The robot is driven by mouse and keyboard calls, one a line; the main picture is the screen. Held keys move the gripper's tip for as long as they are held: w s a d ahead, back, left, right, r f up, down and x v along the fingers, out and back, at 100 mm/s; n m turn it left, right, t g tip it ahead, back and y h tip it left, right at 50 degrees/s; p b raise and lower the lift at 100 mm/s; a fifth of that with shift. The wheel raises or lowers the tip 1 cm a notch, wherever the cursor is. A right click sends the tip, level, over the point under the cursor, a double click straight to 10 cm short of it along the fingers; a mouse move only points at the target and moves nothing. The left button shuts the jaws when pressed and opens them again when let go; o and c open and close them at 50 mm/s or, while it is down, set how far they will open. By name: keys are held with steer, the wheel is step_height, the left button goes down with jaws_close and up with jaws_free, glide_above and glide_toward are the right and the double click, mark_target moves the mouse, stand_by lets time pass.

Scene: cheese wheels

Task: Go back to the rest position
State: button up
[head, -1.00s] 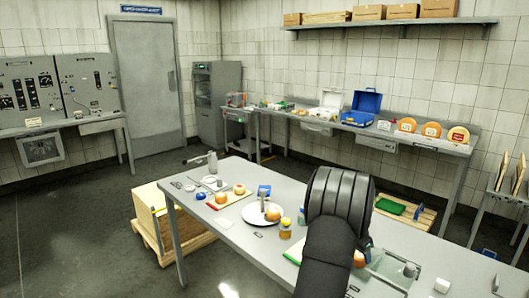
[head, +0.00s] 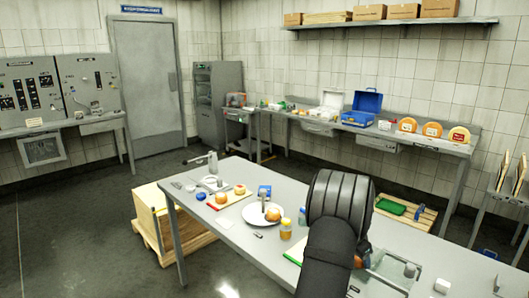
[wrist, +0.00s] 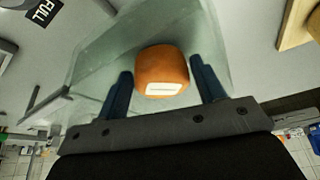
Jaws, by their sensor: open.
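My gripper (wrist: 160,68) shows in the wrist view with its two dark blue fingers spread apart. An orange cheese wheel (wrist: 158,62) with a white label shows between the fingers, with a gap on each side. It appears to sit on a clear greenish glass-like plate (wrist: 95,55); how far it is from the fingers in depth I cannot tell. In the head view my black arm hides the gripper and most of this spot at the table's right part.
A white cube (head: 441,286) lies at the right. A back bench (head: 400,142) carries cheese wheels and a blue case (head: 363,110).

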steer(key=v, duration=1.3)
steer(key=x, duration=1.2)
steer(key=shift+w+d+f, duration=0.1)
steer(key=shift+d+f, duration=0.1)
steer(key=shift+f, duration=0.1)
step_height(320, 180, up, 5)
steer(key=shift+d+f, duration=0.1)
steer(key=shift+f, duration=0.1)
steer(key=s+d+r, duration=0.2)
steer(key=s, duration=0.1)
steer(key=s+d+r, duration=0.2)
steer(key=s, duration=0.1)
steer(key=s+d+r, duration=0.2)
steer(key=s, duration=0.2)
steer(key=shift+r, duration=0.4)
steer(key=w+a+n+t+y, duration=0.1)
steer(key=w+a+n, duration=0.35)
steer(key=a, duration=0.35)
steer(key=w+a+n+t+y, duration=0.15)
steer(key=w+a+n, duration=0.3)
steer(key=a, duration=0.45)
steer(key=w+a+f, duration=0.4)
steer(key=a+f, duration=0.1)
steer(key=w+a+f, duration=0.3)
steer(key=shift+f, duration=0.65)
steer(key=shift+c, duration=0.4)
